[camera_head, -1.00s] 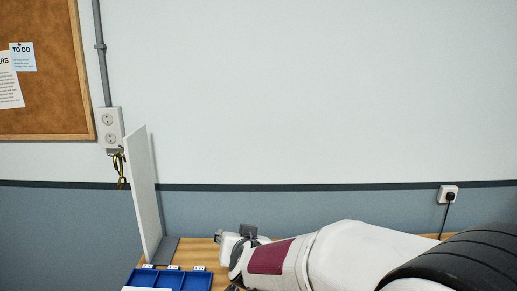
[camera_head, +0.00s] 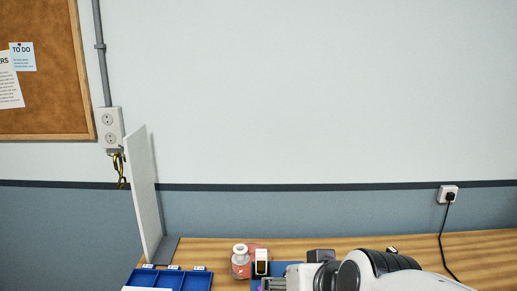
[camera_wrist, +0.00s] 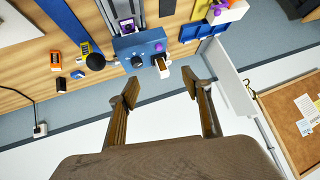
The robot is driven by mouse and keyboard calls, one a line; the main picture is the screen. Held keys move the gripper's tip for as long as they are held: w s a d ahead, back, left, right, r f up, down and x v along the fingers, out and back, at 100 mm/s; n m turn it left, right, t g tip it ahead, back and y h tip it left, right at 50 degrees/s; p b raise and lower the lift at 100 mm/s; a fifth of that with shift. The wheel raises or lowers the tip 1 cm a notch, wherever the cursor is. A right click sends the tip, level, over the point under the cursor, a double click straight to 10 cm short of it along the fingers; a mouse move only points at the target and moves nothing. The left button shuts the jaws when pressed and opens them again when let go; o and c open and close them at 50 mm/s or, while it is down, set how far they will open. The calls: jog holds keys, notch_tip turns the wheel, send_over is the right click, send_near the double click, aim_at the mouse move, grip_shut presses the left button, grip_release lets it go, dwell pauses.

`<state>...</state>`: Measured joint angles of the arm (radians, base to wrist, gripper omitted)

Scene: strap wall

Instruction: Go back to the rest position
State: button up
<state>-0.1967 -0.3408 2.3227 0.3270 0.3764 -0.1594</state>
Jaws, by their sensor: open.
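My gripper (camera_wrist: 161,88) shows in the wrist view with its two brown fingers spread apart and nothing between them. A blue box with knobs (camera_wrist: 128,46) is on the wooden table beyond the fingertips, apart from them. In the head view my white arm lies low across the bottom right, and the fingertips are not clearly seen there.
A white upright panel (camera_head: 145,195) stands on the table (camera_head: 415,248) beside a blue compartment tray (camera_head: 183,281). A reddish round item with a white top (camera_head: 240,258) stands near my arm. A yellow item (camera_wrist: 88,50) and an orange item (camera_wrist: 56,62) lie left of the box.

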jog(key=s+d+f+g+h, duration=0.1)
jog(key=s+d+f, duration=0.1)
jog(key=s+d, duration=0.3)
jog(key=s+d+f+m+g+h, duration=0.1)
jog(key=s+d, duration=0.5)
jog(key=s, duration=0.7)
jog(key=shift+d+f+g+h, duration=0.15)
jog(key=shift+f+g+h, duration=0.35)
jog(key=shift+f+h, duration=0.15)
